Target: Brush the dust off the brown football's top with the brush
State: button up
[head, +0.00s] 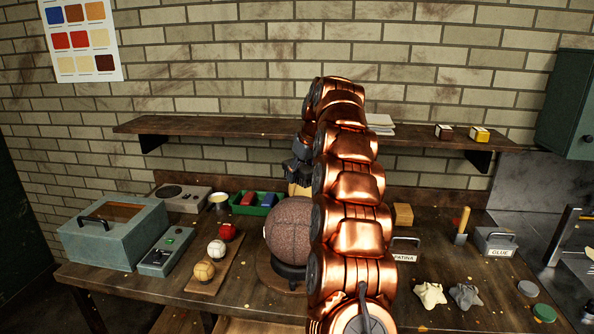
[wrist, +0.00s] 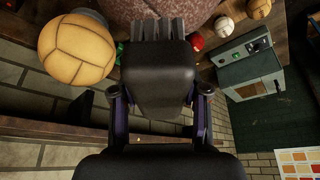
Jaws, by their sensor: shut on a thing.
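The brown football (head: 288,231) sits on a dark round stand in the middle of the bench; my arm covers its right side. In the wrist view its pebbled surface (wrist: 165,9) fills the top edge. My gripper (head: 299,170) is partly behind my arm, above the football's back right. It is shut on the brush, which the near finger mostly hides in the wrist view (wrist: 160,28). Contact with the football cannot be told.
A tan panelled ball (wrist: 77,48) is close beside my gripper in the wrist view. Small tan (head: 204,271), white (head: 217,249) and red (head: 227,232) balls lie on a board left of the football. A green tray (head: 257,210) is behind. A wall shelf (head: 220,127) runs above.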

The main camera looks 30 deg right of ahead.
aim_at(297, 199)
jog(key=shift+f+b, duration=1.5)
jog(key=shift+f, duration=1.25)
jog(key=shift+f+b, duration=0.35)
jog(key=shift+f, duration=0.1)
